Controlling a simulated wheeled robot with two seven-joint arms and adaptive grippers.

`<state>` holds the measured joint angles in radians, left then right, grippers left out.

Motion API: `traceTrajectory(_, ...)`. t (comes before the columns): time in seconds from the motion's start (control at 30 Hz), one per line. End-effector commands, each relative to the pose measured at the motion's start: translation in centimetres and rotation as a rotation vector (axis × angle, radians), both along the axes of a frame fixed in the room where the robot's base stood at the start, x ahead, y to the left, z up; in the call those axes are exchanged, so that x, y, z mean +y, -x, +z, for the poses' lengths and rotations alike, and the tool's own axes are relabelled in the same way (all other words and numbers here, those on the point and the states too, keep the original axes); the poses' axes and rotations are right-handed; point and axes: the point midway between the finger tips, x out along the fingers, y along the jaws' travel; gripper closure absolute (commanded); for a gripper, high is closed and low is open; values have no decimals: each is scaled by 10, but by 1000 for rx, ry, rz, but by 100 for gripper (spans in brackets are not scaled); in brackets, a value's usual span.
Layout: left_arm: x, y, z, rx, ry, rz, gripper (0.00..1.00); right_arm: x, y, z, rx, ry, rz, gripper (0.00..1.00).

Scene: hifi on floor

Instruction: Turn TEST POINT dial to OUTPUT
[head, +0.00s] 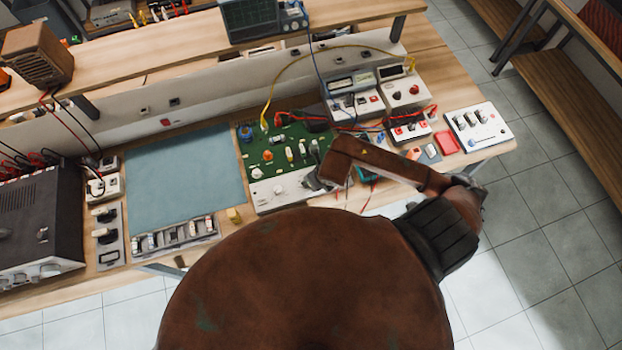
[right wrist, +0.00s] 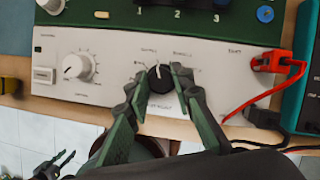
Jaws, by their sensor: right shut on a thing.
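The TEST POINT dial is a black knob (right wrist: 160,78) on the white front panel (right wrist: 110,62) of the green circuit board unit (head: 262,150). Its white pointer mark points nearly straight up, between small printed labels too blurred to read surely. My right gripper (right wrist: 158,84) is shut on the dial, one finger on each side. In the head view my right gripper (head: 318,182) is at the panel's right end and hides the dial. A dark two-fingered gripper, seemingly my left (right wrist: 58,163), shows low over the floor in the right wrist view, fingers apart and empty.
A larger white knob (right wrist: 78,67) is left of the dial. A red plug and lead (right wrist: 275,64) are at the panel's right end. A teal mat (head: 185,165) lies left of the board. Meters (head: 355,97) stand behind right, with loose leads around them.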

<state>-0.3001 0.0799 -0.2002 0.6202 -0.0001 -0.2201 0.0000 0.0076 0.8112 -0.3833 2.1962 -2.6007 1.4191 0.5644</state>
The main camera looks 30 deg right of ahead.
Motion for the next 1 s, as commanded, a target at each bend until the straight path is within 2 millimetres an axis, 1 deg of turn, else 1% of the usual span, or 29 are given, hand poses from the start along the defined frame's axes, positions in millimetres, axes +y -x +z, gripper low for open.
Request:
traceTrajectory(0.03, 0, 0, 0, 0, 0, 0, 66, 0, -1, 1, -3, 1, 0, 100)
traceTrajectory(0.07, 0, 0, 0, 0, 0, 0, 66, 0, -1, 1, -4, 0, 0, 77)
traceTrajectory(0.3, 0, 0, 0, 0, 0, 0, 66, 0, -1, 0, -2, 0, 1, 61)
traceTrajectory(0.57, 1, 1, 0, 1, -1, 1, 66, 0, 0, 1, -1, 0, 1, 61)
traceTrajectory(0.67, 1, 1, 0, 1, -1, 1, 66, -1, 2, 5, -1, 0, 1, 61)
traceTrajectory(0.77, 1, 1, 0, 1, -1, 1, 66, -1, 6, 17, -3, 1, 3, 61)
traceTrajectory(1.0, 0, 0, 0, 0, 0, 0, 66, -4, 25, 63, -5, 2, 3, 61)
